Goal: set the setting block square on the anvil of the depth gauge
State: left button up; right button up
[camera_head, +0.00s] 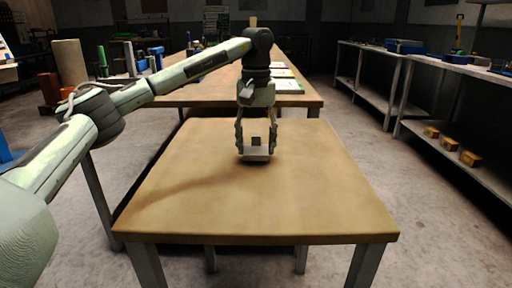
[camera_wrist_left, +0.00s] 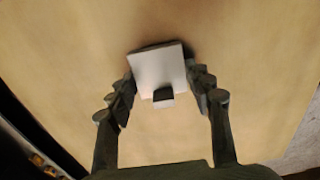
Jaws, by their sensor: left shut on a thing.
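My left gripper (camera_head: 256,152) points down over the far middle of the wooden table. In the left wrist view its two fingers (camera_wrist_left: 160,76) stand on either side of a pale, flat, square piece (camera_wrist_left: 155,66) and are shut on it. A small block (camera_wrist_left: 163,100) with a dark face and a lighter face shows at the piece's near edge. In the head view the pale piece (camera_head: 256,157) sits low between the fingertips, with the small block above it. I cannot tell which is the setting block and which the gauge anvil, nor whether the piece touches the table.
The near wooden table (camera_head: 260,205) is otherwise bare. A longer bench (camera_head: 205,97) behind it carries papers (camera_head: 287,87) and tools. Shelves on the right hold blue bins (camera_head: 405,46) and several orange-brown blocks (camera_head: 450,144). My right arm is out of view.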

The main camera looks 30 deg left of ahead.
pick_arm(q)
jog(key=shift+f, duration=0.5)
jog(key=shift+f, duration=0.15)
jog(key=o, duration=1.5)
